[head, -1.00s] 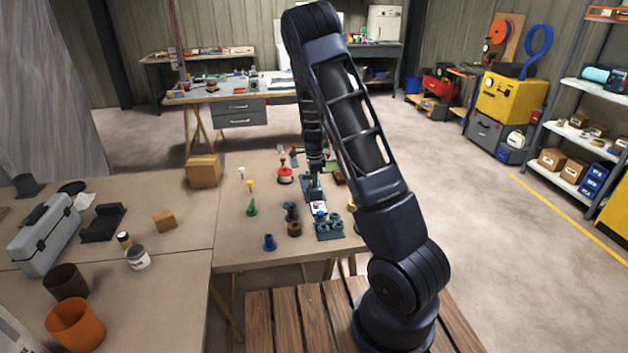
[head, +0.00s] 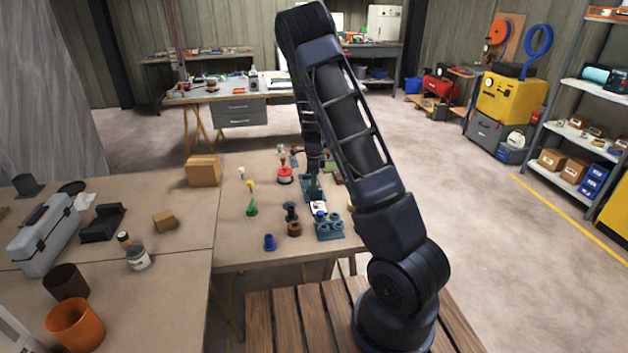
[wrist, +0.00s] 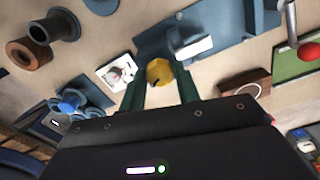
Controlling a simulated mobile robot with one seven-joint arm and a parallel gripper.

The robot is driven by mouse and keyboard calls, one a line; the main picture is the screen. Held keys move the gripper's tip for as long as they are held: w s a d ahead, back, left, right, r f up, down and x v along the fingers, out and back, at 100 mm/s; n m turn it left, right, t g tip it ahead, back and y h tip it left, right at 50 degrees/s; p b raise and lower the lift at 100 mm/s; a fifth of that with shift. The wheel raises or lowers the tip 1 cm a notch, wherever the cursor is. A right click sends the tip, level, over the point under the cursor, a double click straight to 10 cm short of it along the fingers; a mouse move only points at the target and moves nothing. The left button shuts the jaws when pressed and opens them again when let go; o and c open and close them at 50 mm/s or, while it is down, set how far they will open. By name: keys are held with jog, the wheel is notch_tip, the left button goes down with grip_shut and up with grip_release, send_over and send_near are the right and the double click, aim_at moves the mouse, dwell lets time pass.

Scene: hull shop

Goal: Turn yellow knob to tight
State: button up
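The yellow knob (wrist: 160,72) shows in the wrist view, right at the fingertips of my gripper (wrist: 161,78). One dark green finger lies on each side of it, and the knob about fills the gap between them. I cannot tell whether the fingers press on it or are a little apart. A dark mark shows on the knob's face. A blue-grey fixture (wrist: 152,38) lies by the knob. In the head view my gripper (head: 313,172) points down over the workbench, and the arm hides the knob there.
A blue fitting (wrist: 72,100), a brown ring (wrist: 28,54) and a red-balled lever (wrist: 308,51) stand around.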

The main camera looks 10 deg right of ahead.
jog(key=o, duration=0.3)
jog(key=shift+o, duration=0.2)
notch_tip(320, 180, up, 11)
dwell(0.4)
jog(key=shift+f, duration=0.1)
